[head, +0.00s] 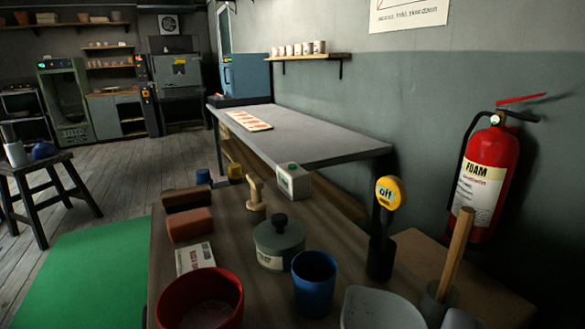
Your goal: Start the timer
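No object is plainly marked as a timer. A small white box (293,182) with a green button on top stands at the far right of the brown worktable (240,235). A round yellow sign or dial (389,193) that seems to read "off" sits on a black post at the table's right edge. I cannot tell which of the two is the timer.
Close by on the table stand a lidded green-grey pot (279,243), blue cup (314,284), red bowl (200,300), brick-red block (190,224), wooden stamp (256,200) and wooden handle (456,250). A grey table (300,137) lies behind; a fire extinguisher (485,178) hangs right. Floor shows left.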

